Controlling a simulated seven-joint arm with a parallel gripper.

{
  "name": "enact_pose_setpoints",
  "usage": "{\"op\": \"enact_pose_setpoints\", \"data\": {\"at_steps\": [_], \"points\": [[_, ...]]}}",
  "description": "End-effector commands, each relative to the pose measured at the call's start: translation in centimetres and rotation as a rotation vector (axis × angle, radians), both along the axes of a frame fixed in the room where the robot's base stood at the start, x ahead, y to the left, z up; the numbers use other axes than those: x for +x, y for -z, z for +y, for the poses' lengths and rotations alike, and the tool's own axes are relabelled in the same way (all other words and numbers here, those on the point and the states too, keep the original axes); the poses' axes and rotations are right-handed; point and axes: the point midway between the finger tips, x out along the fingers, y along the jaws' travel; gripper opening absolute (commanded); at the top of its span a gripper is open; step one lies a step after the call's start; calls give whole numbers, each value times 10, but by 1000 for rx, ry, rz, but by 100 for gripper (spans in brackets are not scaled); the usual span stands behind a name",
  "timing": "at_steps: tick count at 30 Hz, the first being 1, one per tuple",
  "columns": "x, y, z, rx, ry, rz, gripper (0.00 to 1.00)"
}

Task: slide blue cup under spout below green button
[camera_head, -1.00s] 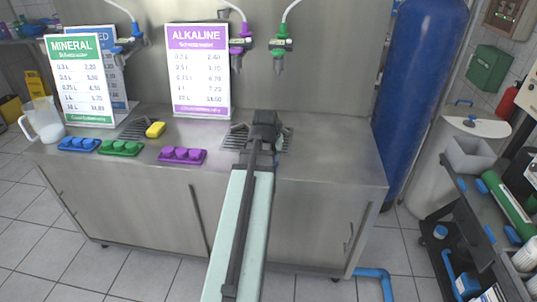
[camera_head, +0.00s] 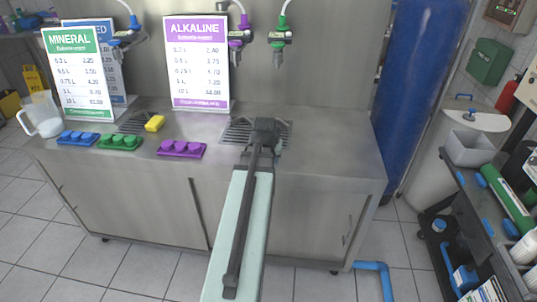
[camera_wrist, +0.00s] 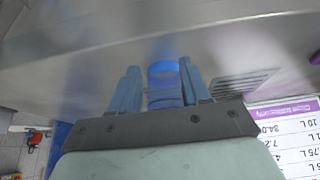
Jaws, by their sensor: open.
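The blue cup (camera_wrist: 164,84) shows in the wrist view between the two fingers of my gripper (camera_wrist: 160,86). The jaws are open around it, and I cannot tell whether a finger touches it. In the head view my arm hides the cup, and my gripper (camera_head: 265,130) is low over the right drain grate (camera_head: 240,130). The spout with green fittings (camera_head: 279,42) hangs from the back wall, above and slightly right of my gripper. A pad with green buttons (camera_head: 120,142) lies at the counter's front left, between the blue and purple pads.
The steel counter (camera_head: 320,150) is bare to the right of my gripper. The purple button pad (camera_head: 182,149), a yellow sponge (camera_head: 155,123) and the alkaline sign (camera_head: 198,65) stand left. A clear jug (camera_head: 42,116) is at the far left. A blue tank (camera_head: 415,90) stands beyond the right end.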

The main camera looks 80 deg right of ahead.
Motion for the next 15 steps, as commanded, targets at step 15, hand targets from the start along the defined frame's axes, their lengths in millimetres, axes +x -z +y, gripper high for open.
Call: {"op": "enact_pose_setpoints", "data": {"at_steps": [15], "points": [[0,23,-10,-1,0,0,47]]}}
